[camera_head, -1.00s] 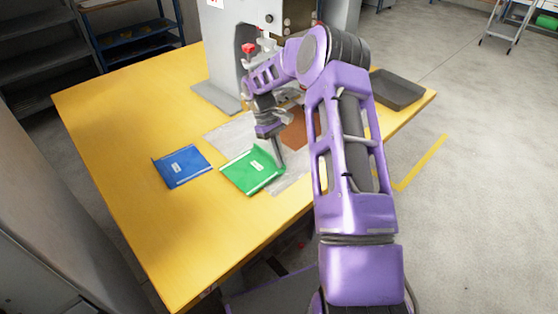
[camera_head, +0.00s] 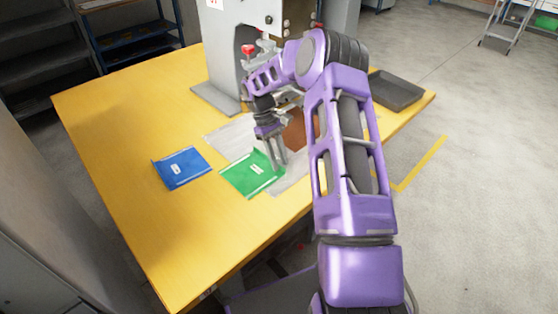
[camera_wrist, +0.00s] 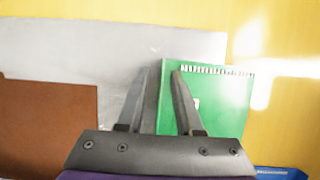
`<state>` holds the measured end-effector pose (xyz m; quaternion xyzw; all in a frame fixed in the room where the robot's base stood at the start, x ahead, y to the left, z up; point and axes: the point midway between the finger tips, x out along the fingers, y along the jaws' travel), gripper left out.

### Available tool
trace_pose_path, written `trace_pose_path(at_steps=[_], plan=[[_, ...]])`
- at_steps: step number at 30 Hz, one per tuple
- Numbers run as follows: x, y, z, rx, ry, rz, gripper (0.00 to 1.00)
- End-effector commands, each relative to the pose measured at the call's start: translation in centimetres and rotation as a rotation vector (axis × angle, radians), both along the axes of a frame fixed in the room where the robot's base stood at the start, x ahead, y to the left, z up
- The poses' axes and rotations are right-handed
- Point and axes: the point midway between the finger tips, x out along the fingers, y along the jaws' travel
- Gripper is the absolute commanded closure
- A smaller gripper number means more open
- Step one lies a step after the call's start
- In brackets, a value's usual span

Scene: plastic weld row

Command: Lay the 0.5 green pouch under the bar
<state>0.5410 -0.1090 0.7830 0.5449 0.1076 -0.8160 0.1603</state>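The green pouch (camera_head: 243,176) with a small white label lies flat at the front edge of the pale grey sheet on the yellow table. In the wrist view the green pouch (camera_wrist: 225,105) shows a toothed white strip along its far edge. My gripper (camera_head: 278,166) points down over the pouch's right side. Contact with the pouch cannot be told. The welding machine (camera_head: 226,45) stands behind; its bar is largely hidden by my arm.
A blue pouch (camera_head: 182,168) lies left of the green one. A brown sheet (camera_head: 294,133) lies on the pale grey sheet (camera_head: 226,138), right of my gripper. A dark grey tray (camera_head: 397,88) sits at the table's right end. The table's left part is clear.

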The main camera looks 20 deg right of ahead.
Motion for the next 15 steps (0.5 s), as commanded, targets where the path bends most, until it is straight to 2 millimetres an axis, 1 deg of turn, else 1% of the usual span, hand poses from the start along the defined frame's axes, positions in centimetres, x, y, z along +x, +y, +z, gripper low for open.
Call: trace_pose_path(at_steps=[9,12,15], plan=[[2.4,1.0,6.2,-0.001,-0.004,0.001,0.65],[3.1,1.3,8.0,0.001,-0.004,0.001,0.65],[3.6,1.5,9.3,-0.001,-0.002,0.002,0.65]])
